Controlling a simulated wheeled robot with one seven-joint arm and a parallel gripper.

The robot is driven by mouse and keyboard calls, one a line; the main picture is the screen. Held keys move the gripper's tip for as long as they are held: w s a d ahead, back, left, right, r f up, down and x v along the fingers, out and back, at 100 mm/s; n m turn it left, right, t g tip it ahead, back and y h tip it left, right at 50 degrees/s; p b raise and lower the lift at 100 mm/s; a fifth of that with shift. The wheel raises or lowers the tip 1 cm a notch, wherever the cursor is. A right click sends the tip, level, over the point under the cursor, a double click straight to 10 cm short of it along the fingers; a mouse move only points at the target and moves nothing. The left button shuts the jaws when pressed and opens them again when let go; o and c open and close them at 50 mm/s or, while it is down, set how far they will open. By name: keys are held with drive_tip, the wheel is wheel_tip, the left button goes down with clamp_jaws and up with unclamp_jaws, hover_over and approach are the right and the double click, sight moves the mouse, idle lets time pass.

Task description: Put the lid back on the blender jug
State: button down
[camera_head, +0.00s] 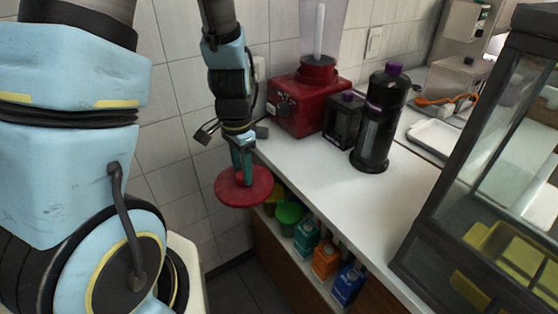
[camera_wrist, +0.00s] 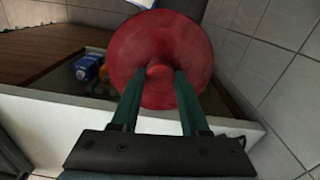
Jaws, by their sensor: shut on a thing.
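My gripper (camera_head: 242,160) is shut on the knob of a round red lid (camera_head: 256,190). In the wrist view the lid (camera_wrist: 190,50) lies between the two green fingers of my gripper (camera_wrist: 159,78), which pinch its central knob. The lid hangs in the air just off the left end of the counter, apart from the blender. The blender has a red base (camera_head: 297,105) and a tall clear jug (camera_head: 318,30) standing on it at the back of the counter. The jug's top is cut off by the frame, so its opening is hidden.
The white counter (camera_head: 330,200) is clear at its front left. A black appliance (camera_head: 343,120) and a black cylinder with a purple top (camera_head: 380,120) stand right of the blender. A glass case (camera_head: 480,170) stands at right. Cartons (camera_head: 326,260) and tubs sit on a shelf below.

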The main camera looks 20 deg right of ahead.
drive_tip(key=w+a+f+n, duration=0.5)
drive_tip(key=a+n, duration=0.2)
drive_tip(key=a, duration=0.2)
drive_tip(key=w+a+f+n, duration=0.5)
drive_tip(key=a+n, duration=0.2)
drive_tip(key=a, duration=0.3)
drive_tip(key=shift+w+a+f, duration=0.2)
drive_tip(key=shift+a+f, duration=0.05)
drive_tip(key=shift+f, duration=0.15)
